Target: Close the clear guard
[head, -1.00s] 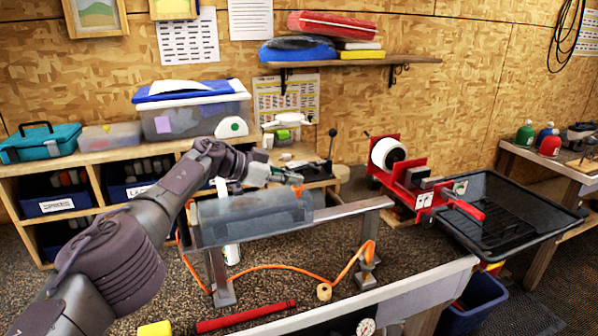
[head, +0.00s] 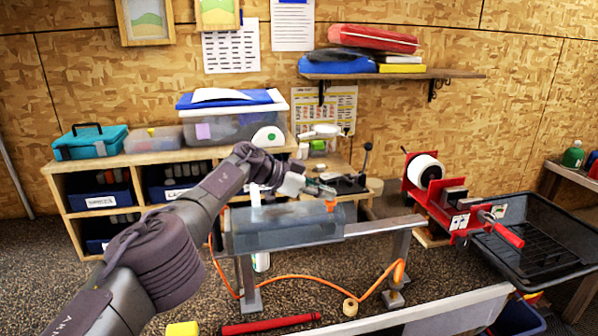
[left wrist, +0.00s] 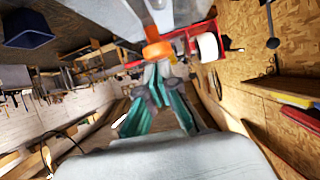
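The clear guard (head: 285,236) is a see-through, bluish rounded cover along the metal rail (head: 385,226) of the bench stand, in the middle of the head view. An orange tab (head: 331,206) sits at its right end. My left gripper (head: 328,191) is just above and behind this tab; whether they touch is unclear. In the left wrist view the gripper's teal-padded fingers (left wrist: 157,72) converge with their tips together, and nothing shows between them. The orange tab (left wrist: 157,52) shows just beyond the tips. My right gripper is out of view.
A red vise-like machine (head: 440,200) with a white roll stands to the right, beside a black tray (head: 540,240). An orange hose (head: 300,278) loops under the rail. A red tube (head: 268,325) and a tape roll (head: 350,307) lie in front. Cubbies stand behind.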

